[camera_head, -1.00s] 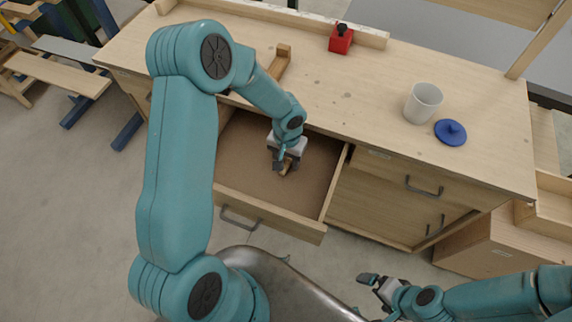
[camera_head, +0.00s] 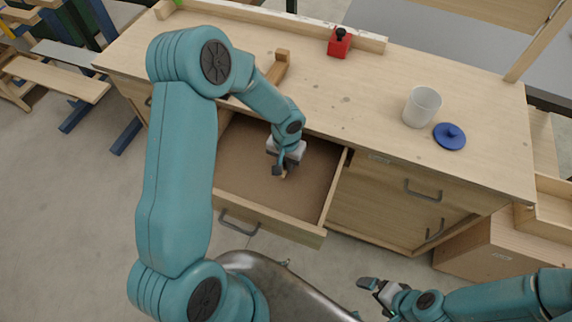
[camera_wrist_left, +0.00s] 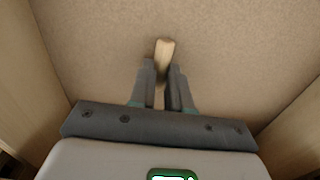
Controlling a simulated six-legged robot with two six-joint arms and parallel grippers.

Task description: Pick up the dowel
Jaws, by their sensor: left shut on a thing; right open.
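The dowel (camera_wrist_left: 165,49) is a short, light wooden piece seen between the fingers in the left wrist view. In the head view only a small bit of it (camera_head: 285,175) shows beside the fingers. My left gripper (camera_head: 283,170) is shut on the dowel inside the open drawer; its fingers also show in the left wrist view (camera_wrist_left: 162,78). I cannot tell whether the dowel is clear of the drawer floor. My right gripper (camera_head: 370,285) is open and empty at the lower right, in front of the bench.
The open drawer (camera_head: 265,215) has walls around my left gripper and looks otherwise empty. On the bench top (camera_head: 330,110) stand a white cup (camera_head: 422,107), a blue lid (camera_head: 449,136), a red block with a dark knob (camera_head: 340,43) and a wooden piece (camera_head: 279,68).

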